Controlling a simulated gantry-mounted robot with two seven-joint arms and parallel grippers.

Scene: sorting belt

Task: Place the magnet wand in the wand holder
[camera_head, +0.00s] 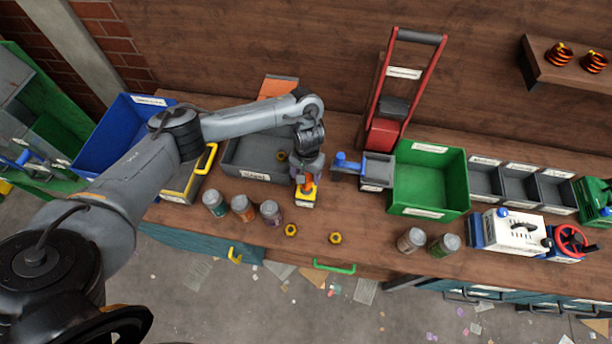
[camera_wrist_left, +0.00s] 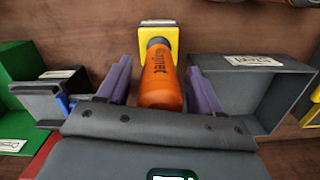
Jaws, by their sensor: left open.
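The magnet wand (camera_wrist_left: 162,80) has an orange handle lettered "Magnet" and a grey collar at its far end. The collar meets a yellow block (camera_wrist_left: 158,42) with a white label. I take this block for the wand holder, and it also shows in the head view (camera_head: 305,197). The wand appears upright in it, but how deep it sits is hidden. My left gripper (camera_wrist_left: 160,88) is open, with purple fingers on both sides of the handle and visible gaps beside it. In the head view the left gripper (camera_head: 307,179) is over the yellow block. My right gripper is not in view.
A grey bin (camera_head: 233,156) stands left of the wand. A grey stand with a blue part (camera_head: 346,163) and a green bin (camera_head: 460,180) stand to its right. Jars (camera_head: 270,212) and brass nuts (camera_head: 335,238) are near the front edge. The bench between nuts and right jars is clear.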

